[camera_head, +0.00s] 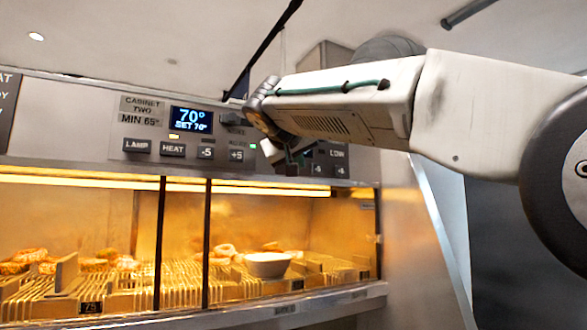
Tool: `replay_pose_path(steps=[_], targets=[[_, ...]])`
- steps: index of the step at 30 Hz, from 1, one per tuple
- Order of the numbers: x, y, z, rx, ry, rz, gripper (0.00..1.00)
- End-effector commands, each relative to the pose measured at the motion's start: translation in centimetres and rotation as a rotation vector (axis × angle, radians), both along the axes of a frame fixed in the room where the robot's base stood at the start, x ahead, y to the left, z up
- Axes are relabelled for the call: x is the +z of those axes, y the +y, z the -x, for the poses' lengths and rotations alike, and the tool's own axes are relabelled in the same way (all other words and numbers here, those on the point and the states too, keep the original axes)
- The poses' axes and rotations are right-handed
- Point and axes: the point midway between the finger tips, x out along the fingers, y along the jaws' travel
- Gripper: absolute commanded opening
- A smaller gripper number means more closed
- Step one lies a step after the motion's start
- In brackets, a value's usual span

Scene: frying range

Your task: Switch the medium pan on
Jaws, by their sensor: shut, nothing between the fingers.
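No pan shows in the camera_head view, and I see no label reading medium. A control panel (70,112) runs above a lit heated cabinet. It carries a blue display (192,120) reading 70°, a label (143,109) reading CABINET TWO MIN 65°, and buttons marked LAMP (137,146), HEAT (172,149), -5 (206,152) and +5 (236,155). My gripper (300,165) is shut and empty, in front of the panel to the right of these buttons. It and my arm hide part of the controls there. A button marked LOW (337,154) shows just right of it. I cannot tell whether the gripper touches the panel.
The glass-fronted cabinet (159,245) below holds wire racks, several baked items (30,259) and a white bowl (267,264). A metal ledge (240,311) runs along its front. My arm fills the upper right. A pale upright panel edge (440,235) stands right of the cabinet.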

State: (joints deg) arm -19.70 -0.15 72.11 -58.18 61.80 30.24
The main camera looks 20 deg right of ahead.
Motion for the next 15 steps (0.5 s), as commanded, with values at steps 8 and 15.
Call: replay_pose_path(steps=[8, 15], targets=[[0.0, -0.5, 2.9, 0.001, -0.001, -0.001, 0.00], [0.0, -0.9, 4.4, 0.000, -0.001, 0.000, 0.00]])
